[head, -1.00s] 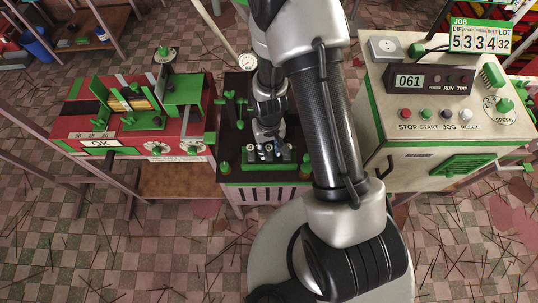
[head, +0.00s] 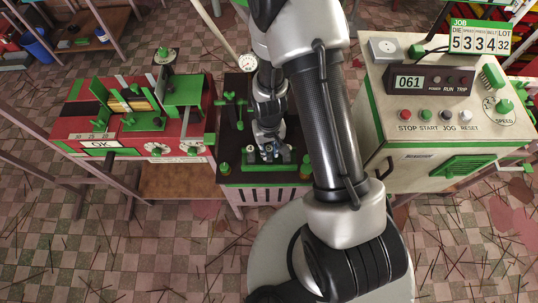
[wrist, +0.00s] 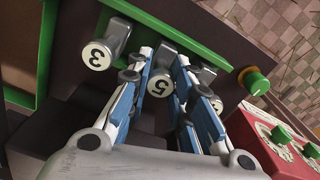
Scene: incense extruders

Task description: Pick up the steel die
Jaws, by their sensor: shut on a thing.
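Several grey steel dies with numbered white round ends sit along a green rail (wrist: 190,45) in the wrist view. The die marked 5 (wrist: 160,88) is between the blue-padded fingers of my gripper (wrist: 164,68), which is shut on it. The die marked 3 (wrist: 98,54) is to its left, clear of the fingers. Another die (wrist: 208,74) is to the right, partly hidden behind a finger, its number not readable. In the head view my gripper (head: 268,152) is low over the dark middle bench (head: 230,176); the dies there are small and mostly covered.
A green knob (wrist: 256,82) stands close right of the rail in the wrist view. A red machine (head: 75,118) is left of the bench and a cream control cabinet (head: 400,170) right of it. A pressure gauge (head: 246,63) stands behind.

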